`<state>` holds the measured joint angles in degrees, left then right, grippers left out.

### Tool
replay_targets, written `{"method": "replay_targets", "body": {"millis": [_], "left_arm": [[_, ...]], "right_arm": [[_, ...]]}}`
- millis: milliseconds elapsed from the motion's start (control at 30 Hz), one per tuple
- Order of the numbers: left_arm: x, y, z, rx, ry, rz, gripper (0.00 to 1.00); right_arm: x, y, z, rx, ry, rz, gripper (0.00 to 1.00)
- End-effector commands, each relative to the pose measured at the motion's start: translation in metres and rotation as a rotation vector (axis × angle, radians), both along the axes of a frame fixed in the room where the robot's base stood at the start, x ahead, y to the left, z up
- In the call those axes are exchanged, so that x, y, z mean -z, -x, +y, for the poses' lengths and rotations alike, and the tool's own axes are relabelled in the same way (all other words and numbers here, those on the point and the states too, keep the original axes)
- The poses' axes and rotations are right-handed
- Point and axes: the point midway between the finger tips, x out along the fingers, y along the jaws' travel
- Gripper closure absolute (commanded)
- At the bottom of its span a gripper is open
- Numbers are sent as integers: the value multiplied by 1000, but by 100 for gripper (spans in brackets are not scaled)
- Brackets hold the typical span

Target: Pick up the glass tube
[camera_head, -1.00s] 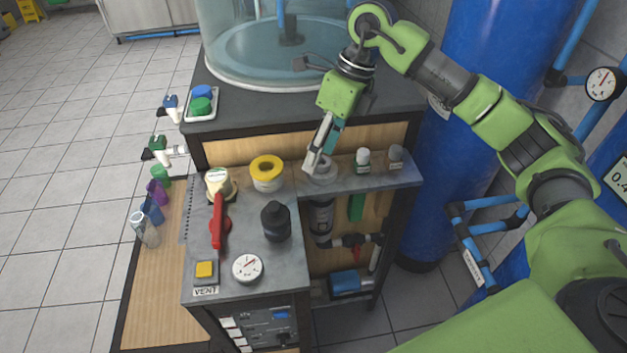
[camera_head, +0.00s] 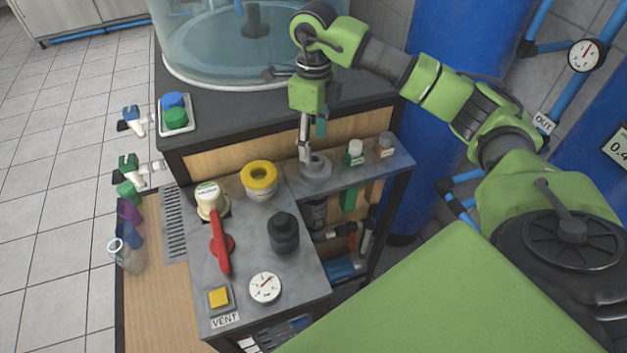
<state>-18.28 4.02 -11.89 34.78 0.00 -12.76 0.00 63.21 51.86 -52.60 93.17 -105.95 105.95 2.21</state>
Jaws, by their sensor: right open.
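A clear glass tube (camera_head: 127,258) stands at the left, at the end of a row of coloured pieces along the wooden ledge. Its open rim faces up. My right gripper (camera_head: 306,152) is far to its right, pointing down at a grey round socket (camera_head: 315,168) on the shelf. The gripper is open and I see nothing held in it. Whether its fingertips touch the socket I cannot tell. My left gripper is not in view.
The grey counter holds a yellow-rimmed jar (camera_head: 259,180), a black bottle (camera_head: 284,233), a red lever (camera_head: 220,246), a gauge (camera_head: 265,287) and a yellow button (camera_head: 219,297). Two small bottles stand right of the socket. A large clear tank (camera_head: 200,45) stands behind.

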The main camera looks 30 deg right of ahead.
Motion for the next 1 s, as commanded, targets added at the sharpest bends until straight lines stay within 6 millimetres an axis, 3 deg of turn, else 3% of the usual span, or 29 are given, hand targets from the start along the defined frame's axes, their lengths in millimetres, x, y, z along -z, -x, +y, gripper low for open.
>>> {"method": "replay_targets", "body": {"millis": [100,233,400,667,800,1000], "left_arm": [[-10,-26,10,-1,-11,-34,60],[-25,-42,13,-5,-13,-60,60],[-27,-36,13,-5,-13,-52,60],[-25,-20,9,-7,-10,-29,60],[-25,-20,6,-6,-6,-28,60],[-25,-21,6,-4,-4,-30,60]], "right_arm": [[9,2,-1,1,1,5,49],[28,3,-1,0,1,8,49],[49,2,-1,0,0,4,49],[53,1,-1,0,0,1,49],[53,1,-1,0,0,1,81],[53,1,-1,0,0,1,81]]}}
